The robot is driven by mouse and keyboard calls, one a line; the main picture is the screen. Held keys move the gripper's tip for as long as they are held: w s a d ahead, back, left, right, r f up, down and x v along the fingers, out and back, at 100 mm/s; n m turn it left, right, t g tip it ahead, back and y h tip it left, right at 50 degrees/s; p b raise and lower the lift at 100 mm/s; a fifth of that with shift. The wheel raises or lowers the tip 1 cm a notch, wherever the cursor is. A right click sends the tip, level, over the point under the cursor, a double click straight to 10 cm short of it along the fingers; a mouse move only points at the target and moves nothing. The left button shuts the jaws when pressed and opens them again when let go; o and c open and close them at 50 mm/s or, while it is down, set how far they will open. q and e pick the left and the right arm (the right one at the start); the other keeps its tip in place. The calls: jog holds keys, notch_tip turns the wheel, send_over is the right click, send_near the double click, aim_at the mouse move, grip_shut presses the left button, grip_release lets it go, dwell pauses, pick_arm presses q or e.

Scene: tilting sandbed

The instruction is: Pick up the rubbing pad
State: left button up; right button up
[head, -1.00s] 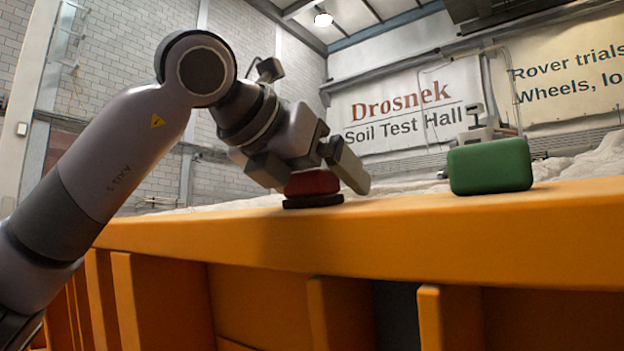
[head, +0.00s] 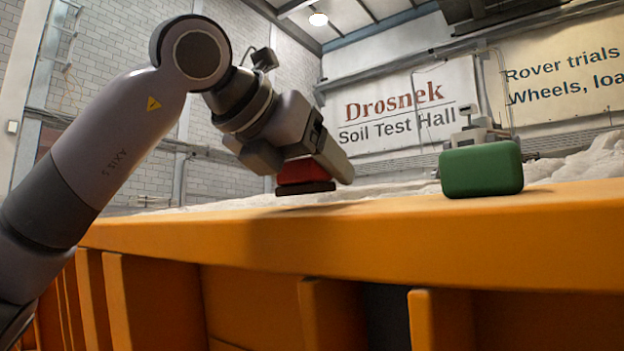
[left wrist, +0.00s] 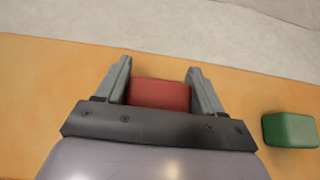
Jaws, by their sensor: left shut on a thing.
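The rubbing pad (head: 304,174) has a red body on a dark base. It is between the fingers of my left gripper (head: 302,166), which is shut on it. In the head view the pad hangs a little above the orange ledge, with a shadow beneath it. In the left wrist view the red top of the pad (left wrist: 159,94) fills the space between the two grey fingers (left wrist: 160,90). My right gripper is in neither view.
A green block (head: 482,169) stands on the orange ledge (head: 400,217) to the right of the pad. Pale sand (head: 575,160) lies behind the ledge. The ledge between pad and block is clear.

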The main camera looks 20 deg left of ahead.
pick_arm(q)
jog(key=shift+r+p, duration=0.3)
jog(key=shift+r, duration=3.95)
jog(key=shift+s, duration=0.1)
